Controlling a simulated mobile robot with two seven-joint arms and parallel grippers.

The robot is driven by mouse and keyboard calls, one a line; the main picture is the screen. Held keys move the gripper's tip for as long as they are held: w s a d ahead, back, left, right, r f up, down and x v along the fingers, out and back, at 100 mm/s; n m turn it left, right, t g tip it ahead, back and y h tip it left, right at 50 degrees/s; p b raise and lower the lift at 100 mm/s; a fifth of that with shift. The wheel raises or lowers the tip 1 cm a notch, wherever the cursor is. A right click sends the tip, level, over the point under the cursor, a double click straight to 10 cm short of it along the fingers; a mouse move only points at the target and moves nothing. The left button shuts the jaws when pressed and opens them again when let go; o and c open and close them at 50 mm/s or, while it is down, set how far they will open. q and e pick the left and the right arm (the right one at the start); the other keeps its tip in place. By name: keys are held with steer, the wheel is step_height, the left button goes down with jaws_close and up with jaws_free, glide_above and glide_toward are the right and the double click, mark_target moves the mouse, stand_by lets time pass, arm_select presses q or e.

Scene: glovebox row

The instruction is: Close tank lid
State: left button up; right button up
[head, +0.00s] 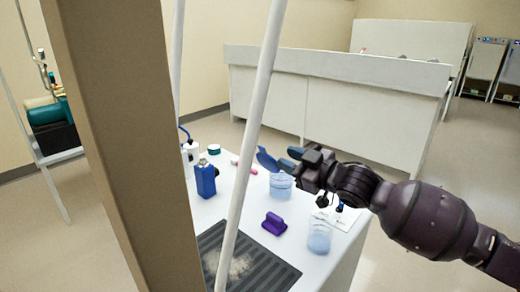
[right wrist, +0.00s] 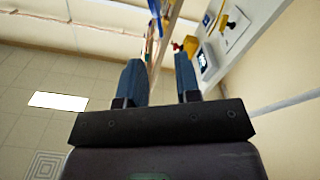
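I cannot make out a tank or its lid for certain in either view. My right gripper (head: 280,156) reaches in from the right in the head view, above the white table near a beaker of pale blue liquid (head: 281,186). Its two blue fingers stand apart. In the right wrist view the fingers of the right gripper (right wrist: 160,72) are parallel with an empty gap between them. My left gripper is in neither view.
A brown post (head: 125,130) and a slanted white bar (head: 248,135) block part of the head view. The white table (head: 225,205) holds a blue bottle (head: 205,180), a purple block (head: 274,223), another beaker (head: 319,238) and a dark ribbed mat (head: 265,275).

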mark_target(265, 151)
steer(key=x, duration=0.2)
steer(key=b+x, duration=0.1)
steer(key=x, duration=0.5)
steer(key=shift+f, duration=0.3)
steer(key=shift+w+a+r+b, duration=0.15)
steer(key=shift+w+a+b, duration=0.15)
steer(key=shift+a, duration=0.05)
steer(key=shift+c, duration=0.3)
jaws_close()
